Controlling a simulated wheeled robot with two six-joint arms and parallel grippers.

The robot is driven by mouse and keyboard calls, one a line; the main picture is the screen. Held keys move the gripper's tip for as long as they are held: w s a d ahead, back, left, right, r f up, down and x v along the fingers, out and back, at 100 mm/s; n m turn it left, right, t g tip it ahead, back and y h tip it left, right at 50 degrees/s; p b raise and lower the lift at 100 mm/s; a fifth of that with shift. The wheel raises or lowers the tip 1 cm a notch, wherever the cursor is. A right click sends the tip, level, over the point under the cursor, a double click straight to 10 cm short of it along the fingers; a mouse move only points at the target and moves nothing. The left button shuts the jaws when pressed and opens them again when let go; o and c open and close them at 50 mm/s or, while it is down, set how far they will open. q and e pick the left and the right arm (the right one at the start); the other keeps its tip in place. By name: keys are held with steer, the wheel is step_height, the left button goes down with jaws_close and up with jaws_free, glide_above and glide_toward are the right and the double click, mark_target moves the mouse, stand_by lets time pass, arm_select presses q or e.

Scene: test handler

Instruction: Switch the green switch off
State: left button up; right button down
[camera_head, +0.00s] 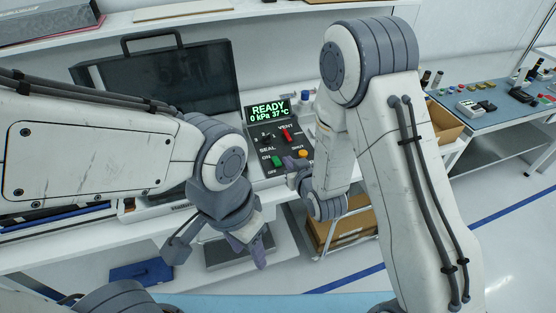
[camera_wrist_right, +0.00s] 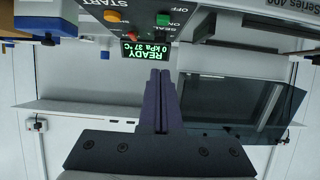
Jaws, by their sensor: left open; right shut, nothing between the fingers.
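The green switch (camera_head: 277,161) sits low on the dark control panel (camera_head: 263,141), and it also shows in the right wrist view (camera_wrist_right: 163,20) between its ON and OFF labels. I cannot clearly tell which way it is tipped. My right gripper (camera_head: 291,167) is shut and empty, just right of the switch in the head view. Its closed fingers (camera_wrist_right: 160,73) point toward the panel in the wrist view, seemingly apart from the switch. My left gripper (camera_head: 252,250) is open and empty, in front of and below the panel, over the lower shelf.
A lit display (camera_head: 268,111) reads READY, 0 kPa 37 °C. A red VENT switch (camera_head: 286,135) and an orange START button (camera_head: 303,154) sit near the green switch. A dark lidded case (camera_head: 165,80) stands left of the panel. A cardboard box (camera_head: 340,230) lies below.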

steer(key=p, duration=0.3)
glide_above(276, 161)
steer(key=s+d, duration=0.1)
steer(key=s, duration=0.2)
steer(key=f, duration=0.3)
steer(key=shift+w+f, duration=0.2)
steer(key=shift+f, duration=0.05)
step_height(276, 161, down, 3)
steer(key=shift+f+p, duration=0.1)
steer(key=shift+p, duration=0.75)
steer(key=shift+f, duration=0.65)
